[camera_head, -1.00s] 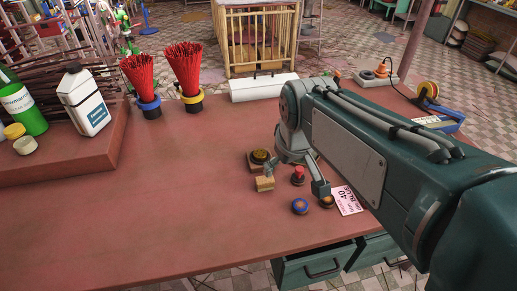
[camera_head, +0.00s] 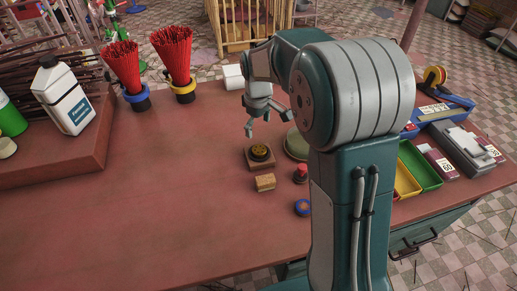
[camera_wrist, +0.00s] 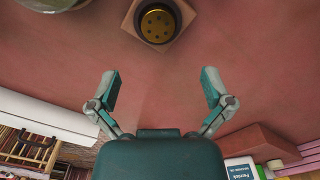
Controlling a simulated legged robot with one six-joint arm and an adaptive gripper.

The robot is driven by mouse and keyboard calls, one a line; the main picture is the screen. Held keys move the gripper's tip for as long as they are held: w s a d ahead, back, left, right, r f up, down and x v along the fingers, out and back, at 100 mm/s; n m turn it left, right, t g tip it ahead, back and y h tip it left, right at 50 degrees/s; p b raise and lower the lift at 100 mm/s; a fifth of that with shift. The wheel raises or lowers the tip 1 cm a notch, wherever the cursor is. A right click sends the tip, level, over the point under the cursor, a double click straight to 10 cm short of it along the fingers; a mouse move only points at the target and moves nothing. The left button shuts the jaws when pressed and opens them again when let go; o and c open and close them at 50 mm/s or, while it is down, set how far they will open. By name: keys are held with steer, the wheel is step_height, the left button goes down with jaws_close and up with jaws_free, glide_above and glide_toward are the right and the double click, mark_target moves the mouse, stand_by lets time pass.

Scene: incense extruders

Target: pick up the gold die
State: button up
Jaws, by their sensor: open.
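The gold die (camera_head: 260,151) is a round gold disc with several small dark holes. It sits in a dark ring on a square wooden base (camera_head: 251,165) on the reddish table. It also shows at the top of the wrist view (camera_wrist: 157,24). My gripper (camera_head: 268,124) is open and empty, above the table and just beyond the die in the head view. In the wrist view, my gripper's (camera_wrist: 160,80) two fingers are spread wide. The die lies past the fingertips, roughly centred between them, and is not touched.
A small wooden block (camera_head: 265,182), a red-topped piece (camera_head: 300,174) and a blue disc (camera_head: 302,207) stand near the die. A greenish round dish (camera_head: 297,144) is partly hidden by my arm. Yellow and green trays (camera_head: 424,165) are at right. The table's left middle is clear.

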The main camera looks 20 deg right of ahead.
mark_target(259, 149)
step_height(259, 149, down, 4)
steer(key=shift+d+f, duration=0.15)
steer(key=shift+f, duration=2.6)
steer(key=c, duration=1.4)
